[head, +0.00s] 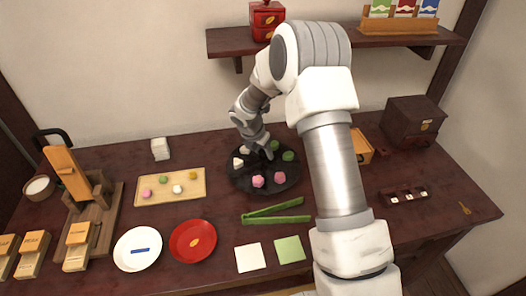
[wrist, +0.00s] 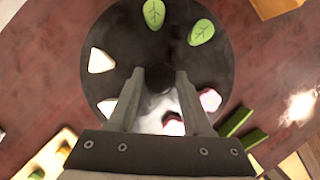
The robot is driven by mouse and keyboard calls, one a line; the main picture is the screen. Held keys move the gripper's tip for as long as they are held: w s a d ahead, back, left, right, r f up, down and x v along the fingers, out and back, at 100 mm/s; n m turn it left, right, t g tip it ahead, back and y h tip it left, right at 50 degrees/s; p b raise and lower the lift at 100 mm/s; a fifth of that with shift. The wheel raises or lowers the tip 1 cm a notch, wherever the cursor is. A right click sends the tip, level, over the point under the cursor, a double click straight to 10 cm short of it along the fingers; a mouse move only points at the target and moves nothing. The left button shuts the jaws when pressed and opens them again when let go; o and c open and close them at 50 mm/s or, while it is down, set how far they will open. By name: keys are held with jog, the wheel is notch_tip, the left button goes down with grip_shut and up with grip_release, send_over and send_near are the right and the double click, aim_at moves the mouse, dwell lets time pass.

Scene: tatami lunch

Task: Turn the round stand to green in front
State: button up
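The round stand (head: 236,178) is a dark disc in the middle of the table. Two pink sweets (head: 258,181) are at its front, two green sweets (head: 288,156) at its back right, and two white ones (head: 238,162) at its left. In the wrist view, the green sweets (wrist: 201,32) bear leaf marks and are at the far side. The stand has a dark centre knob (wrist: 160,76). My gripper (wrist: 160,72) is over the stand's middle, its fingers apart on either side of the knob. I cannot tell whether they touch it. In the head view my gripper (head: 267,155) is partly hidden.
A tray of small sweets (head: 150,195) is left of the stand. Green tongs (head: 275,210), a red plate (head: 193,241) and a white plate (head: 138,249) lie in front. A wooden press (head: 68,180) stands at left, a dark box (head: 414,123) at back right.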

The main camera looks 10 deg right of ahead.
grip_shut()
dwell(1.1)
